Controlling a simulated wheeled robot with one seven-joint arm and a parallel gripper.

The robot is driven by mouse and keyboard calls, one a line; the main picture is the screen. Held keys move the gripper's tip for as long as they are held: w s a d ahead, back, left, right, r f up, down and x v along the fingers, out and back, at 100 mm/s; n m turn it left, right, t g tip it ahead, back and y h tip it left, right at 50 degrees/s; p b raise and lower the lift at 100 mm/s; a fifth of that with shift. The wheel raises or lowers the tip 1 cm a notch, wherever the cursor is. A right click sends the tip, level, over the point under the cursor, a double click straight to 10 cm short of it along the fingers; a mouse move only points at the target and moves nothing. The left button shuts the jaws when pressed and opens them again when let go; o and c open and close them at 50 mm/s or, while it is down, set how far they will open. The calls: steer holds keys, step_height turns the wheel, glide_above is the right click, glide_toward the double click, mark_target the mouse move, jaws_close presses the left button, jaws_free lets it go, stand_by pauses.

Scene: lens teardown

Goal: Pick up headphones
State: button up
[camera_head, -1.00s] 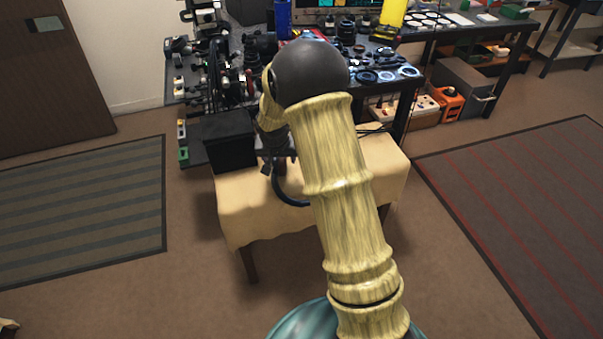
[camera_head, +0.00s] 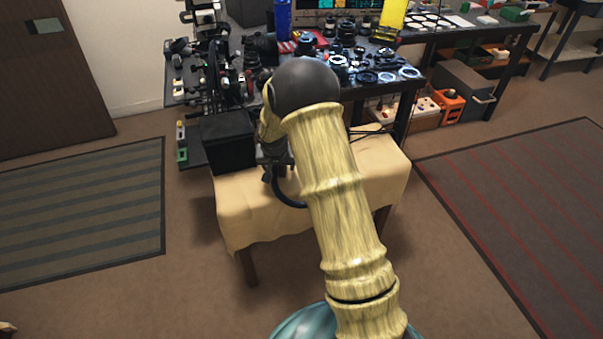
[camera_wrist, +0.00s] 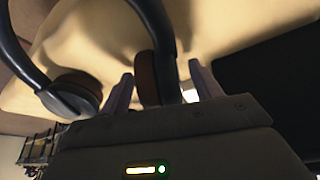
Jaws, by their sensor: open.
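The dark headphones (camera_wrist: 161,40) lie on the cloth-covered small table (camera_head: 235,226). In the wrist view one earcup with a brown pad sits between the two fingers of my gripper (camera_wrist: 166,84). The other earcup (camera_wrist: 76,94) is at the left, outside the fingers. The fingers are spread and a gap shows beside the right finger, so my gripper is open around the earcup. In the head view only a dark curve of the headband (camera_head: 288,192) shows; my arm hides the rest.
A black box (camera_head: 229,140) stands on the table's back left, close to my gripper; it fills the right of the wrist view. Behind is a dark workbench (camera_head: 425,84) crowded with lens parts. The cloth's front is bare.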

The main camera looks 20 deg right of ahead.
stand_by(0.3)
steer(key=c, duration=1.2)
steer(key=shift+c, duration=0.2)
steer(key=shift+r, duration=0.15)
step_height(320, 180, up, 10)
steer(key=shift+f+p, duration=0.1)
steer(key=shift+p, duration=1.15)
